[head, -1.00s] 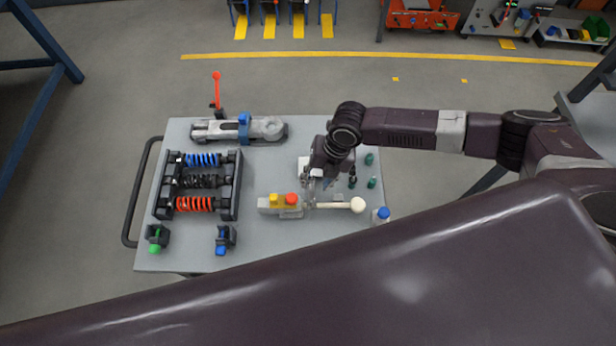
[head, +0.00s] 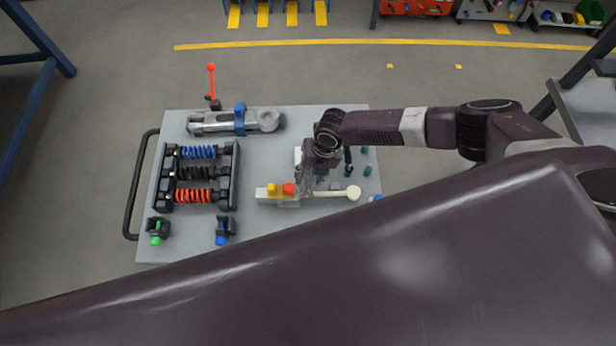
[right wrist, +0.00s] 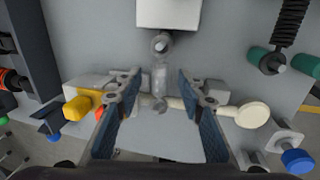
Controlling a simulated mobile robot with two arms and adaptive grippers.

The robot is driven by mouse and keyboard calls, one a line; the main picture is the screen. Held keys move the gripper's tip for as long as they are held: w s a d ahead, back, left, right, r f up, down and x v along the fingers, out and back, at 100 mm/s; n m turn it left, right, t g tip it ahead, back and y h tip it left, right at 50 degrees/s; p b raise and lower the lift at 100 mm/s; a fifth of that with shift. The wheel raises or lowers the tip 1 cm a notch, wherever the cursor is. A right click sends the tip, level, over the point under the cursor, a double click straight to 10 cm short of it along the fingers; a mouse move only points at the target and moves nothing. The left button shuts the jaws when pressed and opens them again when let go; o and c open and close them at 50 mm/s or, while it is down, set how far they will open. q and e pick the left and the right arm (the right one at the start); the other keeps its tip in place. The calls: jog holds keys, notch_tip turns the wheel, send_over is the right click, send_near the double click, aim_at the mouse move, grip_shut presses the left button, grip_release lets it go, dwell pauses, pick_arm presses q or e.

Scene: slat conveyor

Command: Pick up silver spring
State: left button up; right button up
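A silver-grey metal part (right wrist: 161,72) with a ring at its top end lies on the grey table in the right wrist view. I cannot make out clear coils on it, so I cannot tell whether it is the silver spring. My right gripper (right wrist: 160,112) is open, its two blue-padded fingers apart on either side of the part's lower end, with nothing gripped. In the head view my right gripper (head: 311,181) is low over the table's right half and hides the part. My left gripper is not in view.
A yellow-and-red button box (head: 278,196) and a cream-headed mallet (head: 340,193) lie close to the right gripper. A white block (right wrist: 168,13) is beyond the part. A black spring (right wrist: 288,25) lies to the right. A rack (head: 228,178) holds blue, black and red springs at left.

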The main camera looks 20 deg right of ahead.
grip_shut()
dwell(0.3)
jog(key=shift+r, duration=0.1)
